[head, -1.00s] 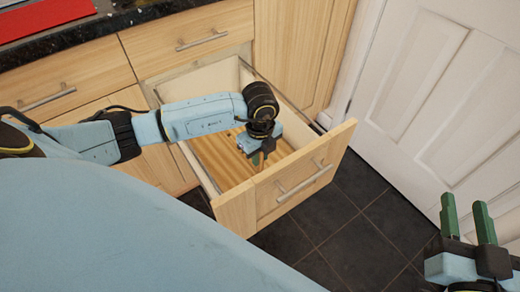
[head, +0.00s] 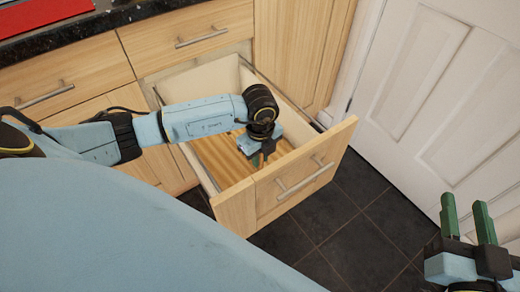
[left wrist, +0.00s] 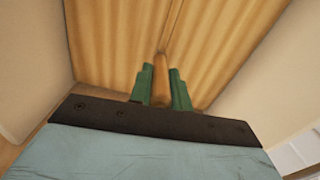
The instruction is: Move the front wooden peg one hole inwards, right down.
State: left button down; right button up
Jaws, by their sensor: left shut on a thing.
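The wooden peg (left wrist: 161,67) shows in the left wrist view as a short tan rod between the green fingers of my left gripper (left wrist: 162,88), which is shut on it. Its far end points toward the drawer floor; I cannot tell whether it sits in a hole or hangs above one. In the head view my left gripper (head: 257,160) reaches down inside the open drawer, and its wrist and fingers hide the peg. No other peg and no clear hole can be made out. My right gripper (head: 468,220) is open and empty at the lower right, outside the drawer.
The wooden drawer (head: 235,208) is pulled out, with pale side walls around my left gripper. Its striped wooden floor (left wrist: 115,40) has a dark lengthwise seam. A white door (head: 440,90) stands to the right. Dark floor tiles (head: 335,225) are clear in front.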

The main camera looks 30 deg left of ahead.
pick_arm(q)
jog(key=shift+f+b, duration=0.4)
jog(key=shift+f, duration=0.3)
pick_arm(e)
jog(key=shift+f, duration=0.45)
pick_arm(q)
jog(key=c, duration=1.2)
grip_release()
jog(key=shift+r, duration=0.1)
jog(key=shift+c, duration=0.2)
pick_arm(e)
jog(key=shift+r, duration=0.25)
